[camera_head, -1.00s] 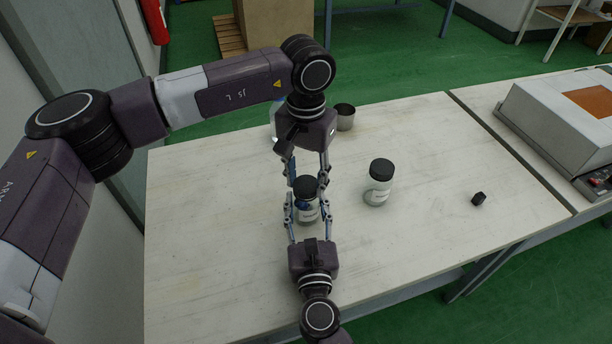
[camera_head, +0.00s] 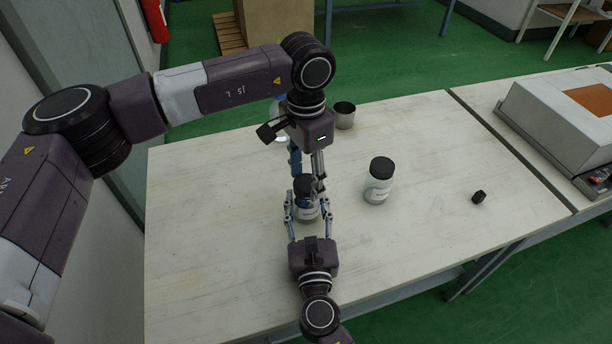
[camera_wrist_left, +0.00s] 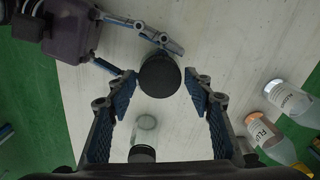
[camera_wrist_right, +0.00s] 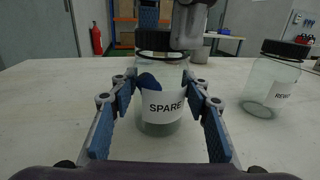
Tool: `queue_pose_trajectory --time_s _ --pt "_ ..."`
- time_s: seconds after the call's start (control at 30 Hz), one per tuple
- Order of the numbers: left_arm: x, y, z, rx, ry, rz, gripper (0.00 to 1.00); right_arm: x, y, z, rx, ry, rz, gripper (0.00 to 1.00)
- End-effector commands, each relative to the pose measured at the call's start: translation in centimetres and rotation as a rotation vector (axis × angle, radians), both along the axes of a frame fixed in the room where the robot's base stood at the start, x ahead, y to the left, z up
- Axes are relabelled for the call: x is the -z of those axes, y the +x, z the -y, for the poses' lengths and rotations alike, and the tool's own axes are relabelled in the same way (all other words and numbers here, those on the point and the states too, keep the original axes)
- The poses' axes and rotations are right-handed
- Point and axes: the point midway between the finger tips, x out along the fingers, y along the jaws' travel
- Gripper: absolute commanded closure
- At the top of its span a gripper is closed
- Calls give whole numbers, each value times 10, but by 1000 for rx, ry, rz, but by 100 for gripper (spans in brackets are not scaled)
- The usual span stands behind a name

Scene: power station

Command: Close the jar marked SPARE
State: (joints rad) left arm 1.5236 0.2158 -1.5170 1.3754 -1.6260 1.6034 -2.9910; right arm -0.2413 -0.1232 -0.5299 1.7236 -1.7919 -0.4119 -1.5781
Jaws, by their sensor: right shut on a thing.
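The jar marked SPARE (camera_wrist_right: 163,110) stands upright on the table, clear with a white label; something dark blue shows at its upper left. Its black lid (camera_wrist_right: 160,42) sits on its mouth; how tightly, I cannot tell. My right gripper (camera_wrist_right: 165,92) is shut on the jar's body from the front. My left gripper (camera_wrist_left: 163,80) points down from above, its fingers on either side of the black lid, with a small gap at the right finger. In the head view the left gripper (camera_head: 308,182) partly covers the jar (camera_head: 307,212).
A second jar with a black lid (camera_head: 379,181) stands right of the SPARE jar. A small black block (camera_head: 478,197) lies farther right. The table's left side is clear.

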Motion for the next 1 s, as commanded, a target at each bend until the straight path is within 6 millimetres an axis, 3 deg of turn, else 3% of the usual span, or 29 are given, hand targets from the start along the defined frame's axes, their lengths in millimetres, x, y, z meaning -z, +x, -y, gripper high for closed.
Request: queue_pose_trajectory --time_s 0.37,0.7,1.0 --pt "-2 0 0 -1 0 0 43 1 0 0 0 -1 -1 100" --pt "-41 0 0 -2 0 1 43 1 0 0 0 -1 -1 100" --pt "-45 0 0 -2 1 -1 46 1 0 0 0 -1 -1 100"
